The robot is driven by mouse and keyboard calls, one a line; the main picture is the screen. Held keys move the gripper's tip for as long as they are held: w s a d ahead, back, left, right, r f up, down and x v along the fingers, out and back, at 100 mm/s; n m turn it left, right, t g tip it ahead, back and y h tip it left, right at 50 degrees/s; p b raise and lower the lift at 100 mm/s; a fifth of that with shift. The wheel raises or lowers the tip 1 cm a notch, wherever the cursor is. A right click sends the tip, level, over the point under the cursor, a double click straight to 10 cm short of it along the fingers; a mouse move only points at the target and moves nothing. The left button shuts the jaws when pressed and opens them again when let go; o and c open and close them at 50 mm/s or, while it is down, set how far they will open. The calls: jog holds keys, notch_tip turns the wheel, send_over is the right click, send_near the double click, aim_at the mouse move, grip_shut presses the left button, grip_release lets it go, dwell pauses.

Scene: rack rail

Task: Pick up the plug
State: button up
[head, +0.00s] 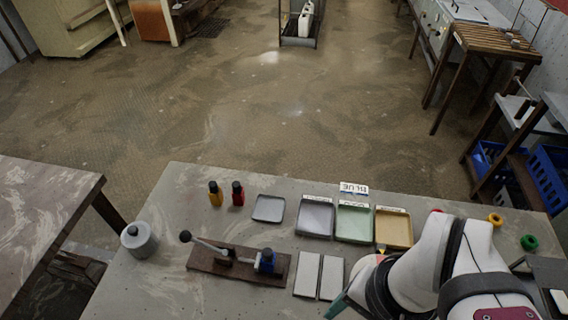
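I cannot tell for sure which thing is the plug. A yellow piece with a dark top (215,194) and a red piece with a dark top (238,194) stand upright side by side at the table's back left. My white and black arm fills the lower right and hides part of the table. A teal edge (338,306) shows beside it and may belong to my gripper. The fingertips are not clearly visible, nor is anything held.
Grey (315,216), green (353,223) and tan (393,229) trays stand along the back, with a small grey tray (269,208) to their left. A "BLUE" label (354,188) stands behind. A grey lidded canister (139,240) is at the left edge. Two pale plates (319,276) lie in front.

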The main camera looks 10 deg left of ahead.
jog(key=w+a+r+n+h, duration=0.1)
jog(key=w+a+r+n, duration=0.15)
jog(key=w+a, duration=0.5)
jog(key=n, duration=0.3)
send_over(268, 251)
notch_tip(268, 251, down, 2)
jog(key=shift+h, duration=0.4)
notch_tip(268, 251, down, 16)
jog(key=shift+r, duration=0.25)
grip_shut()
